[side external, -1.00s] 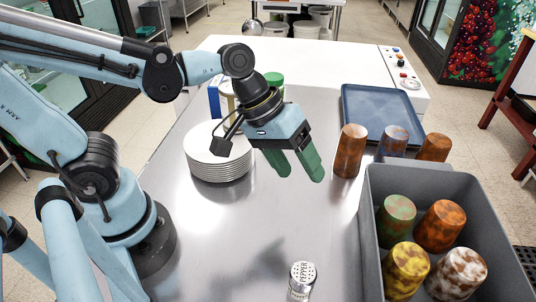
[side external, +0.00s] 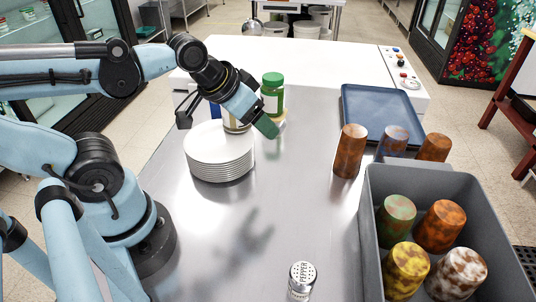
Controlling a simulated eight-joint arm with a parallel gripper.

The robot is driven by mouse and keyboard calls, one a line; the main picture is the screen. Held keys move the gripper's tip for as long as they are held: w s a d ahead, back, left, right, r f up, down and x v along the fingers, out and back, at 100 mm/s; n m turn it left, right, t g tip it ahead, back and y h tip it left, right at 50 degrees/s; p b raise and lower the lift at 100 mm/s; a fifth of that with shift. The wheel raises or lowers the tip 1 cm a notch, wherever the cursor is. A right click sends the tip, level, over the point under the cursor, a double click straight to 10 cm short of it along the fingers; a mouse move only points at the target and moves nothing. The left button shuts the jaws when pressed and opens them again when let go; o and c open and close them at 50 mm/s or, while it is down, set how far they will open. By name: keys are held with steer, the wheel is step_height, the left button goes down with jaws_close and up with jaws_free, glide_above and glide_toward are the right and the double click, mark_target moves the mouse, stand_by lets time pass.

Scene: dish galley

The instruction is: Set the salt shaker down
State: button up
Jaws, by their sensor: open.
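A small shaker (side external: 301,281) with a perforated metal top marked PEPPER stands upright at the front of the steel counter (side external: 225,225). I cannot pick out a salt shaker. My gripper (side external: 267,127) is raised over the back of the counter, behind and right of the plate stack, far from the pepper shaker. Its green fingers overlap in this view and one largely hides the other. It is open, and nothing shows held in it. A green-lidded jar (side external: 272,92) stands just behind it, and another jar (side external: 235,126) is partly hidden by my gripper.
A stack of white plates (side external: 219,147) stands at left. A grey bin (side external: 372,205) with several coloured tumblers fills the front right. The middle of the counter is clear.

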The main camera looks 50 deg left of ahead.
step_height(320, 180, up, 4)
steer(key=r, duration=0.1)
steer(key=s+d+f+n+g+h, duration=0.1)
steer(key=s+d+n+g+h, duration=0.2)
steer(key=d, duration=0.8)
steer(key=s+d+f+n+g+h, duration=0.1)
steer(key=d+g+h, duration=0.4)
steer(key=d, duration=0.6)
steer(key=s+d+r+g+y, duration=0.1)
steer(key=s+d+g+y, duration=0.2)
steer(key=s+d+g, duration=1)
steer(key=shift+t, duration=0.6)
steer(key=f, duration=1.2)
steer(key=shift+s+a+f, duration=0.1)
steer(key=shift+s+a, duration=0.1)
steer(key=shift+a, duration=0.1)
steer(key=shift+s+d+f, duration=0.1)
steer(key=shift+s+f, duration=0.2)
steer(key=shift+f, duration=0.1)
steer(key=shift+n, duration=0.3)
steer(key=x, duration=0.6)
steer(key=shift+s+d+f, duration=0.2)
steer(key=shift+d, duration=0.25)
